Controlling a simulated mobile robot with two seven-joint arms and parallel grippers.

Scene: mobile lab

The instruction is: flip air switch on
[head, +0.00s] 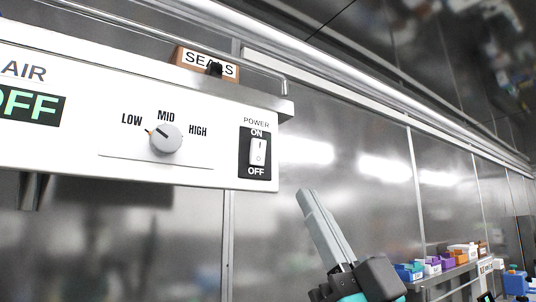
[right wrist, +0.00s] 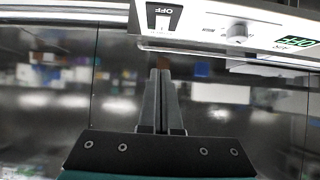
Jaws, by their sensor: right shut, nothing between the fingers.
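The air switch (head: 258,151) is a white rocker in a black plate marked POWER, ON and OFF, at the right end of the white AIR panel (head: 210,165). The panel's display (head: 32,106) reads OFF in green. My right gripper (head: 306,194) is shut and empty, below and to the right of the switch in the head view, apart from it. In the right wrist view the shut fingers (right wrist: 161,72) point up at the panel's edge, just below the switch (right wrist: 163,22), which appears upside down. My left gripper is not in view.
A dial (head: 166,138) with LOW, MID and HIGH sits left of the switch. A SEALS box (head: 206,62) stands on top of the panel. A metal rail runs above. Small coloured bins (head: 409,271) stand on a shelf at lower right. The space right of the panel is clear.

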